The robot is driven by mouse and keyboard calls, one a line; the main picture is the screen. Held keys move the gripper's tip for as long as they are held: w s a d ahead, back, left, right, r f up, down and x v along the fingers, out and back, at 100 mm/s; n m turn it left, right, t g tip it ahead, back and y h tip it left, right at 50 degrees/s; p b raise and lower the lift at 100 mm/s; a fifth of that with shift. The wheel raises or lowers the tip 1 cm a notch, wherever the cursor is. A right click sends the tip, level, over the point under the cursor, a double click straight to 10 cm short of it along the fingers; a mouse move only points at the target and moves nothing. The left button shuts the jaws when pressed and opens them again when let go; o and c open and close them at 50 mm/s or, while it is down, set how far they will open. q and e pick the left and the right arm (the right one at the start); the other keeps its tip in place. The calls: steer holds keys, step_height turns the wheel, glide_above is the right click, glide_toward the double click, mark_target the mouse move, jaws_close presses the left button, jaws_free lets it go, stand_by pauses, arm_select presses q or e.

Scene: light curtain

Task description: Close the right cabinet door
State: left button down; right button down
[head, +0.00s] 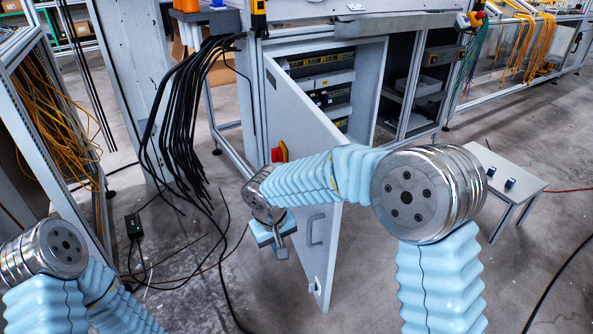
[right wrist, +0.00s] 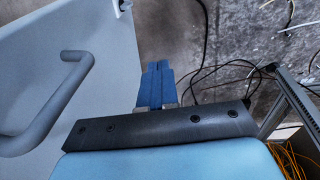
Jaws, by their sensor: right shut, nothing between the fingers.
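The light grey cabinet door (head: 305,135) stands wide open in the head view, reaching out toward me, with its outer face to the left. A grey bar handle (head: 314,229) and a red-yellow switch (head: 279,153) are on that face. My right arm crosses over the door, hiding part of it. My right gripper (head: 279,246) is on the outer side, left of the handle. In the right wrist view its blue fingers (right wrist: 157,72) are together and empty, beside the door panel (right wrist: 105,75) and apart from the handle (right wrist: 70,92). My left gripper is out of view.
The cabinet's inside (head: 322,82) shows shelves with electrical parts. Black cables (head: 180,120) hang left of the door and trail over the floor. A small grey table (head: 505,172) stands at the right. A rack with orange cables (head: 50,110) is at the left.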

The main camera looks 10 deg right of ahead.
step_height(320, 180, up, 26)
steer(key=m+t+h, duration=0.3)
steer(key=t+h, duration=0.1)
steer(key=w+d+f+b, duration=0.1)
steer(key=w+d+f, duration=0.3)
steer(key=d+f, duration=0.4)
steer(key=shift+d, duration=0.1)
